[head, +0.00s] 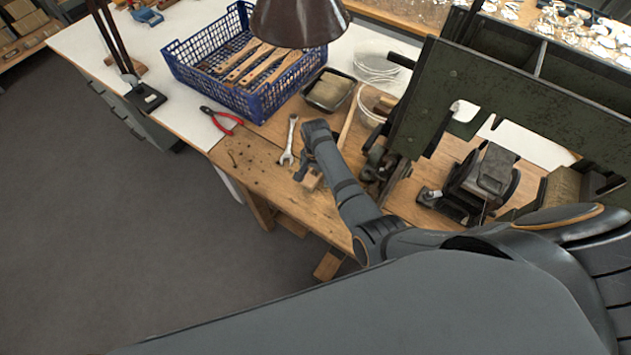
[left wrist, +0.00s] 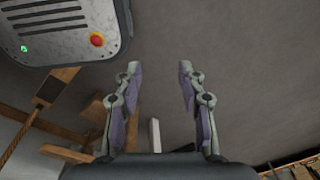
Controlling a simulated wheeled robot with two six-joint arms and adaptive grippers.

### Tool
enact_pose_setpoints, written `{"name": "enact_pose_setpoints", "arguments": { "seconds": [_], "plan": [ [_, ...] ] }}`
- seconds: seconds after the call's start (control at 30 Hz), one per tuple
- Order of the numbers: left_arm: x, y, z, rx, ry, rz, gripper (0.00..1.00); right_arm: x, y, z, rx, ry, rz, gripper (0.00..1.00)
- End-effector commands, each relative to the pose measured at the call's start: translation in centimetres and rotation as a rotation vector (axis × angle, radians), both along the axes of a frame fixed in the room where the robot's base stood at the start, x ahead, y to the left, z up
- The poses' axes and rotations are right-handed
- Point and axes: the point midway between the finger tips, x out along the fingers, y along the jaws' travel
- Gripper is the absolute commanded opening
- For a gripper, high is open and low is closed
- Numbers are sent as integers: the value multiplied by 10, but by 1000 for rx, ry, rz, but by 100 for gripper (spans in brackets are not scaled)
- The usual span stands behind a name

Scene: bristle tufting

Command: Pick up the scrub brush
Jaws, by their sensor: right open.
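My right gripper (head: 304,172) points down over the wooden bench, just right of the wrench, and is open. A small pale wooden block (head: 314,181) lies right beside its fingers, partly hidden by them; it may be the scrub brush, but I see no bristles. I cannot tell whether the fingers touch it. Several wooden-handled brushes (head: 262,65) lie in the blue crate (head: 205,92). My left gripper is out of the head view; in the left wrist view it (left wrist: 160,72) is open and empty above the grey floor.
A wrench (head: 290,142) and red-handled pliers (head: 222,121) lie left of my right gripper. A dark tray (head: 329,90) and a clear tub (head: 372,108) stand behind. A green metal machine (head: 470,100) blocks the right side. A lamp shade (head: 298,20) hangs over the crate.

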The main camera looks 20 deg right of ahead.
Motion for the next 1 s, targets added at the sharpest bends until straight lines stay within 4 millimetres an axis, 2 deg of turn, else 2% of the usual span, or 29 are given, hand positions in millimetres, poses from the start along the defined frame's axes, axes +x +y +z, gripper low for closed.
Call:
{"name": "enact_pose_setpoints", "arguments": {
  "seconds": [0.03, 0.23, 0.4, 0.7, 1.0],
  "plan": [
    [0, 0, -6, -1, 0, 0, 40, 1, 0, -5, 0, -1, 0, 70],
    [10, -1, -1, -1, -15, 0, 40, 0, 0, -1, 1, -1, 0, 68],
    [16, -1, -1, -2, -26, -1, 40, 0, 0, -1, 1, -1, 0, 45],
    [15, -1, -1, -1, -24, -1, 40, 0, 0, -1, 1, -1, 0, 7],
    [13, -1, 1, -1, -20, -1, 40, 0, 0, 1, 0, 0, 0, 7]
  ]
}}
